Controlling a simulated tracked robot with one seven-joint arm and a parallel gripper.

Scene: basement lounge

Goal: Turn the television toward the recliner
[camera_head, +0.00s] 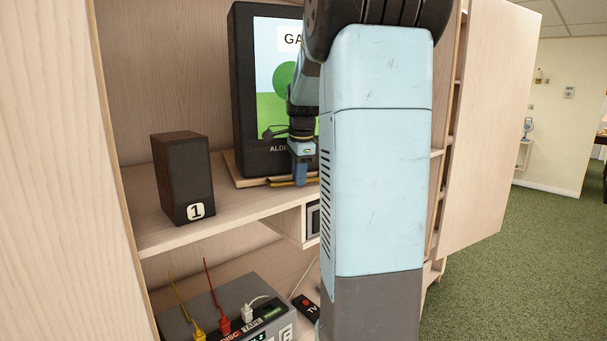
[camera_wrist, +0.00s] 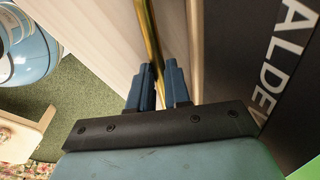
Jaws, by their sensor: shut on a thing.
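The television (camera_head: 262,100) is a dark, boxy set on a wooden board (camera_head: 236,172) on the cabinet shelf. Its lit screen shows a green and blue picture and is partly hidden by my arm. My gripper (camera_head: 300,178) is low at the front of the set, at a brass-coloured bar (camera_head: 280,184) along the board's front edge. In the wrist view, my gripper (camera_wrist: 160,72) is shut on the brass bar (camera_wrist: 150,40), with the television's dark lettered front (camera_wrist: 265,65) close on the right. The recliner is not identifiable in either view.
A dark speaker marked 1 (camera_head: 182,178) stands left of the television on the shelf (camera_head: 160,226). Below are a grey box with coloured plugs (camera_head: 235,310) and a TV remote (camera_head: 306,306). An open cabinet door (camera_head: 490,125) stands right; green carpet (camera_head: 530,240) lies beyond.

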